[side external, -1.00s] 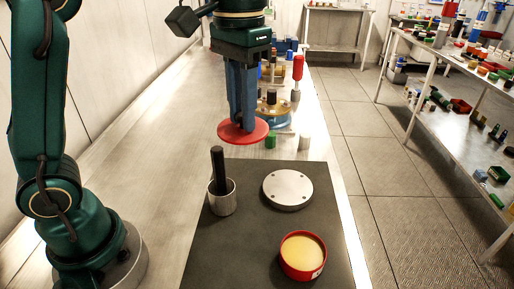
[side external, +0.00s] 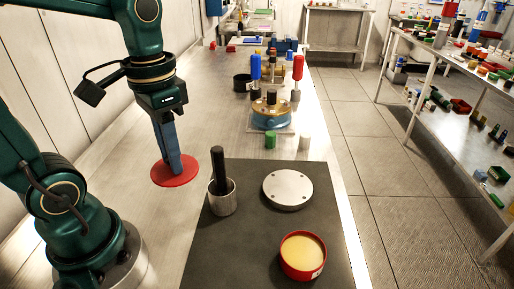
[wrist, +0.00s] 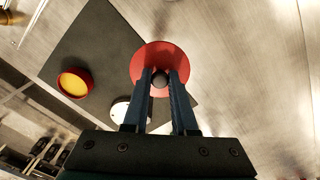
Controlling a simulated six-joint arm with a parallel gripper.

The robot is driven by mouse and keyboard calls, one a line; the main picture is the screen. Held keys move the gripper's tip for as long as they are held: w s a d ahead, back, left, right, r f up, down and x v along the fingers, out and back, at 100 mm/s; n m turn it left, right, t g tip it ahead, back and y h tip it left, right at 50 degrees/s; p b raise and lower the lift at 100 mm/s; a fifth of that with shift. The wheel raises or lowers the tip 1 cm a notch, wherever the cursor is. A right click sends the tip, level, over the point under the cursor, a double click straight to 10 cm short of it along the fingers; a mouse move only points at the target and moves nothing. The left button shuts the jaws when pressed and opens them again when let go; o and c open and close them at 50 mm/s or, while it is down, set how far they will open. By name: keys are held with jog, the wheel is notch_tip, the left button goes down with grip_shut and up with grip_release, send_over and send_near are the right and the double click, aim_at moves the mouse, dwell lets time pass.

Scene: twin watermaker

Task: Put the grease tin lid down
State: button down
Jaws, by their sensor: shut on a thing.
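The grease tin lid (side external: 160,176) is a flat red disc. My gripper (side external: 178,168) is shut on it by a dark knob at its middle, which shows between the fingers in the wrist view (wrist: 160,79). The lid is over the bare bench to the left of the dark mat; whether it touches the bench I cannot tell. The open red grease tin (side external: 303,268), filled with yellow grease, stands on the mat at the front right. It also shows in the wrist view (wrist: 66,91).
On the dark mat (side external: 240,245) stand a metal cup (side external: 222,204) holding a black-handled tool and a round metal plate (side external: 300,188). A blue round assembly (side external: 271,121) and small green and white pieces stand behind the mat. The bench (side external: 150,215) around the lid is clear.

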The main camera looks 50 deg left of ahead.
notch_tip(320, 180, down, 2)
jog(key=shift+f, duration=0.1)
jog(key=shift+d+f, duration=0.2)
jog(key=shift+d, duration=0.1)
send_over(214, 267)
notch_tip(214, 267, down, 7)
jog(key=shift+r, duration=0.15)
jog(key=shift+f, duration=2)
jog(key=c, duration=1.1)
grip_release()
jog(key=shift+f, duration=0.15)
jog(key=shift+c, duration=0.2)
jog(key=o, duration=0.4)
